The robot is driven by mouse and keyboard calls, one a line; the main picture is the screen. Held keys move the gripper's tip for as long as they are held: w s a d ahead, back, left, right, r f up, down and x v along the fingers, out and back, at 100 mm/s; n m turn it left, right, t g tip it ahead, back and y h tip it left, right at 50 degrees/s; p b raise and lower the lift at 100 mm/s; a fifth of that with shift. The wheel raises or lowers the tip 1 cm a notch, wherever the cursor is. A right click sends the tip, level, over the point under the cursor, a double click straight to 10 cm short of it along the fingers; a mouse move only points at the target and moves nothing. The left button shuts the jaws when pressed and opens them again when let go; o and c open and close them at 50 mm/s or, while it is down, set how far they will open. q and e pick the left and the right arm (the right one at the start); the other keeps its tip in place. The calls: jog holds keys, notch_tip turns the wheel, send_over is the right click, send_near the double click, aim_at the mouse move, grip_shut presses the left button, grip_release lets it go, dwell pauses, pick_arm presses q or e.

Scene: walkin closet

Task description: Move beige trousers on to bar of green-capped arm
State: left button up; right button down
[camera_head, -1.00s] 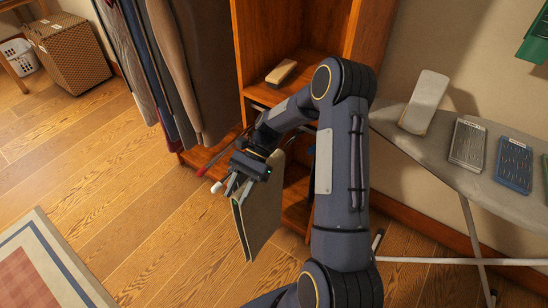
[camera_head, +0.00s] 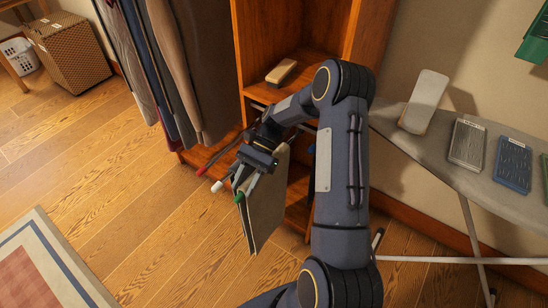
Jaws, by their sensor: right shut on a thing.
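The beige trousers (camera_head: 266,208), greyish in this light, hang folded in a flat panel below my right gripper. My right gripper (camera_head: 244,184) is shut at their upper edge, at the front of the low rack in the wooden cabinet. The green-capped arm's tip (camera_head: 239,197) shows just below the fingers, at the trousers' near edge. A white cap (camera_head: 217,186) and a red cap (camera_head: 201,171) stick out to its left. The wrist hides the bar behind the green cap, so I cannot tell whether the cloth rests on it. My left gripper is not in view.
The cabinet (camera_head: 240,70) stands behind, with a brush (camera_head: 282,71) on its shelf. Several garments (camera_head: 185,70) hang at left. An ironing board (camera_head: 410,139) stands at right. The wooden floor (camera_head: 150,225) in front is clear up to the rug (camera_head: 40,270).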

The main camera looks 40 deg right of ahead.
aim_at(251, 180)
jog(key=shift+w+d, duration=0.25)
jog(key=shift+d, duration=0.5)
jog(key=shift+w+d, duration=0.25)
jog(key=shift+d, duration=0.45)
jog(key=shift+w+d, duration=0.25)
jog(key=shift+d, duration=0.5)
jog(key=shift+r, duration=0.1)
jog(key=shift+f, duration=0.2)
jog(key=c, duration=0.9)
grip_release()
jog(key=shift+o, duration=0.2)
jog(key=shift+f, duration=0.1)
